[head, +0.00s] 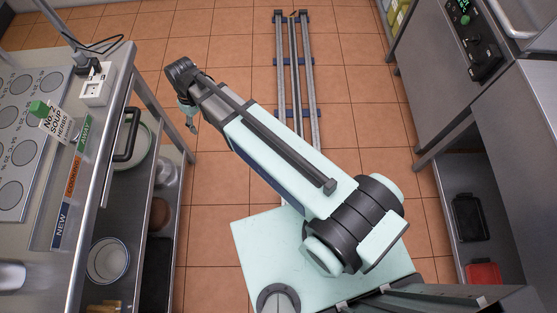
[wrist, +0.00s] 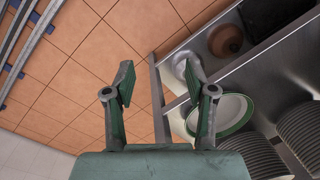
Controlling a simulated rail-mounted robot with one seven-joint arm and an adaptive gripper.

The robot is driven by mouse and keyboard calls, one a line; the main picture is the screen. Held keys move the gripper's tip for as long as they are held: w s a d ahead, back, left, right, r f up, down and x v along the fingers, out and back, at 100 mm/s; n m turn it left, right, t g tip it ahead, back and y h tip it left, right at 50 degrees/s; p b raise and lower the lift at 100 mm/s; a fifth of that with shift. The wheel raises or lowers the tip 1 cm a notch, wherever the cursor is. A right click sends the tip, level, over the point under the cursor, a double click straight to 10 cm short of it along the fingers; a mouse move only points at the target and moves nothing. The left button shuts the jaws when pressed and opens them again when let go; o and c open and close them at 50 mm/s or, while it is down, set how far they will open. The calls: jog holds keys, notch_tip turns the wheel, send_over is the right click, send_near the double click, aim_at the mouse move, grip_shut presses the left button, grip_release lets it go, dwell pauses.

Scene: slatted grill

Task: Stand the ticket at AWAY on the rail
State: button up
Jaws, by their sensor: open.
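The ticket (head: 57,124) is a white card reading "No.2 SOUP HERBS" with a green block at its top. In the head view it stands at the counter's right side, close to the AWAY label. I cannot tell exactly where its foot rests. The rail's labels run along the counter edge: green AWAY (head: 83,135) farthest, orange COOKING (head: 73,176), blue NEW (head: 62,225) nearest. My gripper (head: 192,126) hangs right of the counter, apart from the ticket. In the wrist view my gripper (wrist: 160,78) is open with nothing between its fingers; the ticket is out of that view.
A black bar handle (head: 127,134) sticks out from the counter front. A white socket box (head: 96,84) with a cable sits on the counter's far end. Shelves below hold a green-rimmed plate (wrist: 222,113) and stacked plates (wrist: 300,135).

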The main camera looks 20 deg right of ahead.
jog(key=s+d+f+m+g, duration=0.2)
jog(key=s+d+f, duration=0.5)
jog(key=d+f, duration=0.35)
jog(key=s+d+f+m+g, duration=0.1)
jog(key=s+d+f, duration=0.3)
jog(key=s, duration=0.4)
jog(key=s+d+f+m+g, duration=0.1)
jog(key=s+d+f+m, duration=0.1)
jog(key=s+d+f, duration=0.3)
jog(key=s+d+f+m+g, duration=0.1)
jog(key=s+d+f, duration=0.3)
jog(key=s, duration=0.9)
jog(key=shift+d+f+m+g+h, duration=0.25)
jog(key=shift+d+m, duration=0.35)
jog(key=shift+d, duration=0.3)
